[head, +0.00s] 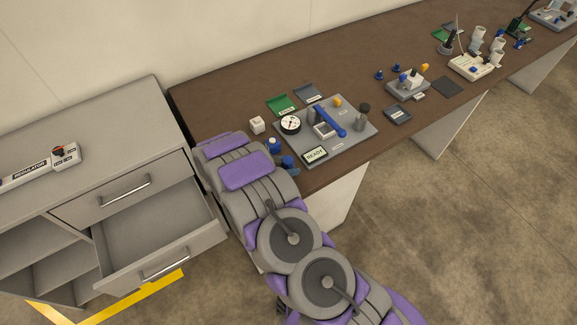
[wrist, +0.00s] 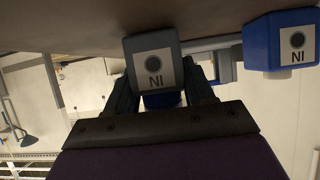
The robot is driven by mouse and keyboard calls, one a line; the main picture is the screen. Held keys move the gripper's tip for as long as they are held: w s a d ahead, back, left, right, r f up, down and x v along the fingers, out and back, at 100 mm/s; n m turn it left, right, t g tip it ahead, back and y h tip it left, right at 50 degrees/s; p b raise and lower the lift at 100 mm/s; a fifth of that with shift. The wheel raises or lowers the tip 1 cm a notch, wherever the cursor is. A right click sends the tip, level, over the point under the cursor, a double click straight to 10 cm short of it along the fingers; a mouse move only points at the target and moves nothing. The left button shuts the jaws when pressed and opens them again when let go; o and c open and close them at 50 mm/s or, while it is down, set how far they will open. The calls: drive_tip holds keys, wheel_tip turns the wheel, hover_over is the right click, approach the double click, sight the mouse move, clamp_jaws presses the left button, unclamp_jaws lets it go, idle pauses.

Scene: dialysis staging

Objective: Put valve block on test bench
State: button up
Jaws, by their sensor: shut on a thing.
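In the wrist view, my gripper (wrist: 160,88) is shut on a grey block, which looks like the valve block (wrist: 151,55); its label, IN, appears upside down. A blue part shows beneath it between the fingers. A separate blue block (wrist: 281,42) with the same label is to the right. In the head view, the test bench (head: 357,121) is a grey plate with a dial gauge, a READY display (head: 315,155), a blue bar and a dark cylinder. My arm reaches the worktop left of this plate; the gripper and held block are hidden behind it.
Blue fittings (head: 287,162) and a white cube (head: 256,125) stand left of the plate; green and grey trays (head: 283,104) lie behind. A grey cabinet (head: 110,125) has an open, empty-looking drawer (head: 155,225) beside my arm. More equipment stands farther right on the brown worktop (head: 230,100).

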drive_tip(key=shift+a, duration=0.15)
drive_tip(key=o, duration=0.8)
drive_tip(key=shift+a+f, duration=0.1)
drive_tip(key=shift+f, duration=0.05)
drive_tip(key=o, duration=0.3)
drive_tip(key=shift+d, duration=0.35)
drive_tip(key=p+v, duration=0.2)
drive_tip(key=v, duration=1)
